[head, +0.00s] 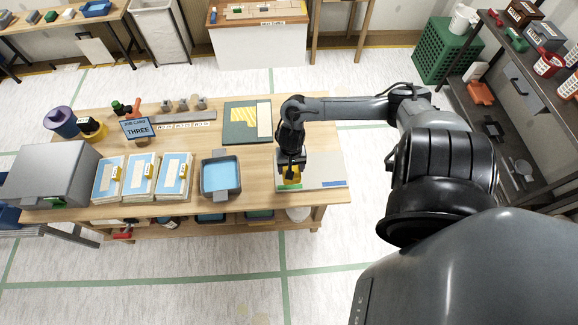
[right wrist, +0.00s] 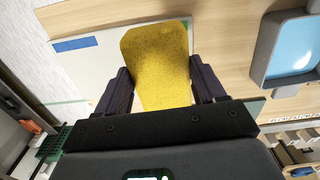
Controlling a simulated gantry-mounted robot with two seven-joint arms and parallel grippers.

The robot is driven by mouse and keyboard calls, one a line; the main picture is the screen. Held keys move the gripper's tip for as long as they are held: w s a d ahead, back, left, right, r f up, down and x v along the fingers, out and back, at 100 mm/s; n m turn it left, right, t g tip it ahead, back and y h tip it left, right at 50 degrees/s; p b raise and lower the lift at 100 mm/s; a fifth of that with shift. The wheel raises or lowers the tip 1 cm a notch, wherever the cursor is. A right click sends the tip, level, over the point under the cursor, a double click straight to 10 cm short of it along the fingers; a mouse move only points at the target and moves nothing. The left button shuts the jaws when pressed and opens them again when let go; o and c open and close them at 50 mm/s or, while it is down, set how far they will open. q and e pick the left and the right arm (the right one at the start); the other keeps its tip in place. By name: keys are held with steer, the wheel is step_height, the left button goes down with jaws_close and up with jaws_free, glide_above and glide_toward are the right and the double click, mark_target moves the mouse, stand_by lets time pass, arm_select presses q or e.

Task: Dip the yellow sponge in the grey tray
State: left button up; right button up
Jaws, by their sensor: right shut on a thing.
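The yellow sponge (right wrist: 160,65) is between the fingers of my right gripper (right wrist: 162,88), which is shut on it. In the head view my right gripper (head: 291,172) holds the sponge (head: 291,175) over the white board at the right end of the table. The gripper hides part of the sponge there. The grey tray (head: 221,191), with light blue liquid inside, sits on the table to the left of the gripper. The tray (right wrist: 262,75) also shows at the right of the right wrist view. My left gripper is not in view.
The white board (head: 322,170) has green and blue strips on its near edge. Several blue-and-white booklets (head: 141,177) lie left of the tray. A green and yellow board (head: 247,122) lies behind it. A job card sign (head: 137,128) stands at the back left.

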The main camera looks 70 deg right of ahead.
steer(key=o, duration=0.4)
steer(key=c, duration=0.5)
steer(key=shift+o, duration=0.2)
